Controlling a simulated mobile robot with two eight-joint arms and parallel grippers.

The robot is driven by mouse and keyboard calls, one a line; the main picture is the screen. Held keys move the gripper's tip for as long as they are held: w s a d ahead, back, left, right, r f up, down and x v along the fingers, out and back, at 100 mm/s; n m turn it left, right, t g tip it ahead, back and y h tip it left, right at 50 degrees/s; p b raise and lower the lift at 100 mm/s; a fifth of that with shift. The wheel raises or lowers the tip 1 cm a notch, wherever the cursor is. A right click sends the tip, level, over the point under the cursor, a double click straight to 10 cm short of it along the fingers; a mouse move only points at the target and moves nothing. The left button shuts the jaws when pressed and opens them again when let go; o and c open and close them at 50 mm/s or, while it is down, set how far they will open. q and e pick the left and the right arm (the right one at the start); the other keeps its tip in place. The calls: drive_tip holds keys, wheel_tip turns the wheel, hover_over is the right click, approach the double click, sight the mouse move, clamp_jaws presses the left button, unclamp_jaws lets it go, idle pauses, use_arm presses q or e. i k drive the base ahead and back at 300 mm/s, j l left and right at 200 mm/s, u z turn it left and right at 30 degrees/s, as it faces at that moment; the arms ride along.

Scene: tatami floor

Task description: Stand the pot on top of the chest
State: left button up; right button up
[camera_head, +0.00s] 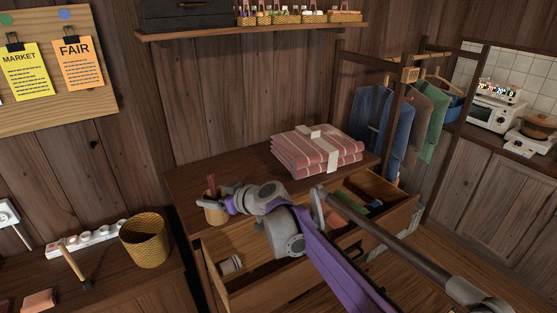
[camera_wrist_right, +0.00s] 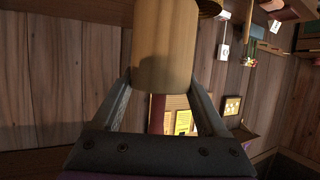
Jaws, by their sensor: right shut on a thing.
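The pot (camera_head: 215,213) is a small tan cylinder with a reddish stick-like thing showing at its top. My right gripper (camera_head: 226,193) is shut on it. In the right wrist view the pot (camera_wrist_right: 165,45) fills the space between the fingers. In the head view it appears over the left front part of the chest's top (camera_head: 190,183); I cannot tell whether it touches the wood. The chest is dark brown, with drawers pulled open at its front. My right arm hides part of its top and front. My left gripper is not in view.
A folded red-and-white striped cloth (camera_head: 316,151) lies on the chest's back right. The open drawers (camera_head: 262,288) jut forward. A wicker basket (camera_head: 144,240) and a power strip (camera_head: 90,238) sit on a lower surface at left. A clothes rack (camera_head: 398,105) stands at right.

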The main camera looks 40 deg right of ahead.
sight(255, 183)
drive_tip(key=i+l, duration=0.15)
drive_tip(key=l, duration=0.2)
drive_tip(key=i+l, duration=0.1)
drive_tip(key=l, duration=0.2)
drive_tip(key=i+l, duration=0.15)
drive_tip(key=l, duration=0.2)
drive_tip(key=i+l, duration=0.1)
drive_tip(key=l, duration=0.25)
